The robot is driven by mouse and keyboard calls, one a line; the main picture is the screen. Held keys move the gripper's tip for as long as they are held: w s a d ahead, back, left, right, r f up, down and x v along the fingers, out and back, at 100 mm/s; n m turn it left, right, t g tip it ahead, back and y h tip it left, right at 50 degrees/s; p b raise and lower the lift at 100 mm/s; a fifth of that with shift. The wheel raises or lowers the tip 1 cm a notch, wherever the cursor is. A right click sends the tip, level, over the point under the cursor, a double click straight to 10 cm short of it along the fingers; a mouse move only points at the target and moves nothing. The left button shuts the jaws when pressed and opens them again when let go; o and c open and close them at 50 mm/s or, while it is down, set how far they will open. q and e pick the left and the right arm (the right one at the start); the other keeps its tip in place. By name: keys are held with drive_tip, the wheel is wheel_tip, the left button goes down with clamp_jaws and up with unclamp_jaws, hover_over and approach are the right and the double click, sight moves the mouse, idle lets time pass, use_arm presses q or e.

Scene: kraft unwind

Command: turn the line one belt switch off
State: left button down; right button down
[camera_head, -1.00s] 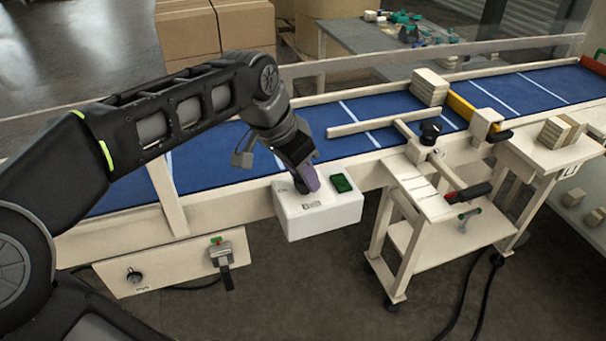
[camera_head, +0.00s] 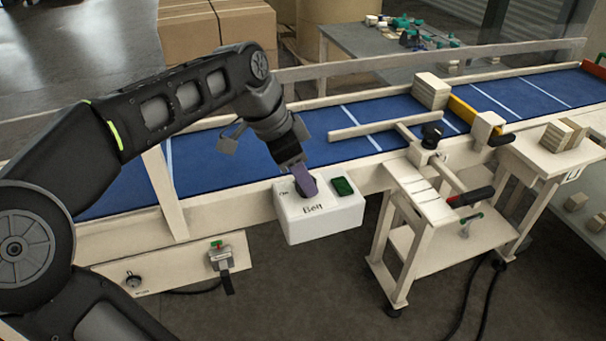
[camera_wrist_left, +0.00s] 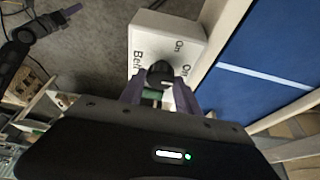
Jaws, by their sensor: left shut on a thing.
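The belt switch is a white box (camera_head: 335,219) marked "Belt" and "On", fixed at the near side of the conveyor, with a green square (camera_head: 342,186) on its top. Its black knob (camera_wrist_left: 160,73) stands between my left gripper's purple fingers in the left wrist view. My left gripper (camera_head: 306,190) is shut on the knob, and its fingers hide the knob in the head view. The knob's exact pointing is hard to read.
The blue conveyor belt (camera_head: 322,152) runs behind the box. A panel with a small dial (camera_head: 133,279) and a green-topped switch (camera_head: 219,256) sits below left. A wheeled stand (camera_head: 421,205) with a black-and-red handle is right of the box.

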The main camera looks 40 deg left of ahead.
use_arm(q)
drive_tip(key=c, duration=0.9)
unclamp_jaws()
drive_tip(key=v, duration=0.7)
drive_tip(key=shift+s+r, duration=0.1)
drive_tip(key=shift+r, duration=0.3)
